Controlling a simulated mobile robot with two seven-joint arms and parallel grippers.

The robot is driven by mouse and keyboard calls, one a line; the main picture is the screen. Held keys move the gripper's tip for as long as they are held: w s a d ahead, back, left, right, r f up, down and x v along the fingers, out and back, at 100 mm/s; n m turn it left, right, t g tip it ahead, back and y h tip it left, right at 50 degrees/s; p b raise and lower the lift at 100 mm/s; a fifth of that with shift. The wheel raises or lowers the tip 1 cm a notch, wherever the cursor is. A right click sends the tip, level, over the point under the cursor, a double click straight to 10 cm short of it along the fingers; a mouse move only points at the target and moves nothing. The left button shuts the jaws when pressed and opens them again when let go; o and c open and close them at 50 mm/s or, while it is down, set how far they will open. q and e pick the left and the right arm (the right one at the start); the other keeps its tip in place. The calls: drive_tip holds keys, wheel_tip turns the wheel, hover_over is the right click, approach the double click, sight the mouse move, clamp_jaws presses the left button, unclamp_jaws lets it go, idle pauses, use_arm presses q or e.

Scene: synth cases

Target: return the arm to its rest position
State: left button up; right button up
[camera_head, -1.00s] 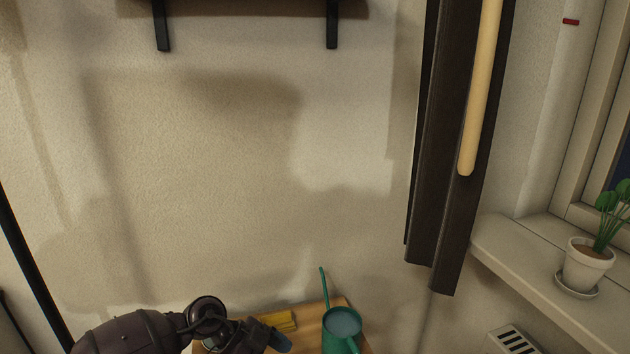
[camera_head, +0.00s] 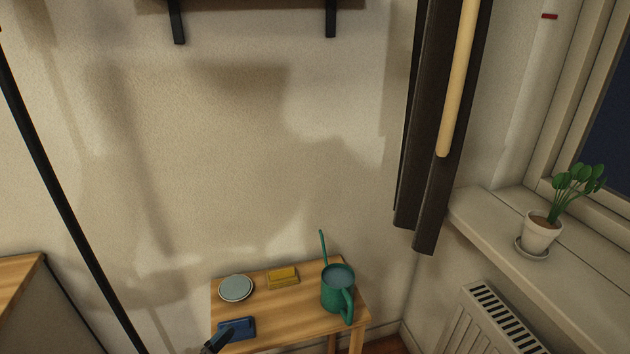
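A dark fingertip, seemingly of my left gripper (camera_head: 215,343), shows at the bottom edge, in front of a blue flat item (camera_head: 238,327) on the small wooden table (camera_head: 285,315). The rest of that gripper and its arm are outside the picture. Whether it is open, or touches the blue item, I cannot tell. My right gripper is out of view.
On the table are a pale round dish (camera_head: 236,288), a yellow block (camera_head: 283,277) and a green watering can (camera_head: 338,290). A potted plant (camera_head: 541,230) stands on the right sill. A radiator (camera_head: 485,325) is below. A wooden surface (camera_head: 18,275) is at left.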

use_arm(q)
drive_tip(key=s+a+f+n+g+y+p, duration=0.2)
drive_tip(key=s+a+y, duration=0.3)
drive_tip(key=s, duration=0.5)
drive_tip(key=s+a+f+n+g+y+p, duration=0.1)
drive_tip(key=s+a+f+n+y, duration=0.3)
drive_tip(key=s+a, duration=0.5)
drive_tip(key=shift+s+f+g+y+p, duration=0.15)
drive_tip(key=shift+s+g+y+p, duration=0.25)
drive_tip(key=shift+s+g+y, duration=0.25)
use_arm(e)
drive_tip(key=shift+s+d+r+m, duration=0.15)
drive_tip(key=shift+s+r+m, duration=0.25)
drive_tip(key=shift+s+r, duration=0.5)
use_arm(q)
drive_tip(key=shift+w, duration=0.1)
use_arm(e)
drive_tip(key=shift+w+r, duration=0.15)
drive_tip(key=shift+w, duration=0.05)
use_arm(q)
drive_tip(key=shift+d, duration=0.1)
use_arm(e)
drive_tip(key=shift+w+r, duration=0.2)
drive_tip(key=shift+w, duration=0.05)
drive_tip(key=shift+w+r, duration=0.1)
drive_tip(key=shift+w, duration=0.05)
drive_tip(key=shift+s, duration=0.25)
